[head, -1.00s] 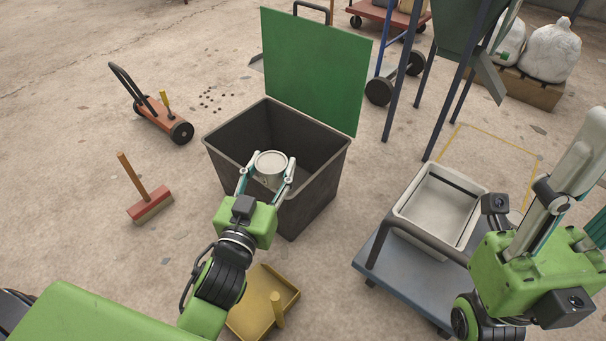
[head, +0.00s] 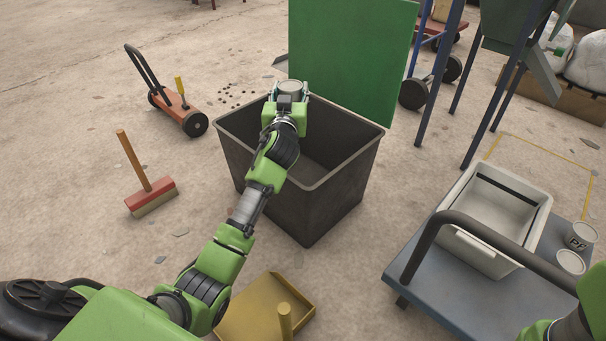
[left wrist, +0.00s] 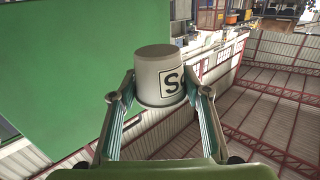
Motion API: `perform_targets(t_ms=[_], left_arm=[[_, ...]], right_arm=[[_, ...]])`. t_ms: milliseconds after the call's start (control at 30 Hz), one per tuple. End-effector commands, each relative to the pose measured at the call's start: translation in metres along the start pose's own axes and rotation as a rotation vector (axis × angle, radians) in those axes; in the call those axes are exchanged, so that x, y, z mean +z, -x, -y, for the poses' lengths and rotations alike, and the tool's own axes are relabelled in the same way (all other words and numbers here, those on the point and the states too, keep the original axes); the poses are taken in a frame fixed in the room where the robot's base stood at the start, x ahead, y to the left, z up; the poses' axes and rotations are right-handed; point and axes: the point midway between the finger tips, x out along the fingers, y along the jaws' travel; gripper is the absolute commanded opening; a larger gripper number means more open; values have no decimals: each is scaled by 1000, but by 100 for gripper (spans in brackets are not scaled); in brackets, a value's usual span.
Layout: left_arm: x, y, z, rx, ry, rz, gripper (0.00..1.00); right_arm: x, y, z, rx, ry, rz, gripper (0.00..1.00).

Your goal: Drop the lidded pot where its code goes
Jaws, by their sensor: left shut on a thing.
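My left gripper (head: 290,95) is shut on a light grey lidded pot (head: 291,86). It holds the pot at the back left of a dark open bin (head: 318,208), near its raised green lid (head: 350,55). The pot's height over the rim is hard to tell. In the left wrist view, the pot (left wrist: 158,72) sits between both fingers, with a label starting with "S"; the rest of the code is cut off. The green lid fills the left of that view. My right gripper is out of view; only part of its arm shows at the lower right.
A blue cart (head: 470,300) carries a white crate (head: 470,240), a pot marked "PF" (head: 580,237) and another pot (head: 570,262). A red broom (head: 151,196), an orange trolley (head: 175,105) and a yellow dustpan (head: 245,315) stand around the bin. Blue-grey frame legs (head: 490,120) stand right.

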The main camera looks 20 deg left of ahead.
Motion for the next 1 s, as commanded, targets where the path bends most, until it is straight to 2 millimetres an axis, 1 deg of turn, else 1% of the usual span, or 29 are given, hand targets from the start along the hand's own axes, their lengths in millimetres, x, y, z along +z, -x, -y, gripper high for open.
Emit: perform_targets(t_ms=[33,300,400,500,733,767,800,833,1000], left_arm=[[9,0,0,0,-1,0,32],[42,0,0,1,-1,-1,32],[50,1,0,2,-1,-1,32],[53,1,0,2,-1,-1,32],[52,1,0,2,0,-1,32],[52,1,0,2,0,-1,46],[52,1,0,2,0,-1,57],[52,1,0,2,0,-1,63],[52,1,0,2,0,-1,63]], right_arm=[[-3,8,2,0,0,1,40],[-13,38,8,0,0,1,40],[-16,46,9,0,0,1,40],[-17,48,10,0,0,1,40],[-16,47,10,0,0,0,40],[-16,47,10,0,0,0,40],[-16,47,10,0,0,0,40],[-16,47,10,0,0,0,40],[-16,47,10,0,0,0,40]])
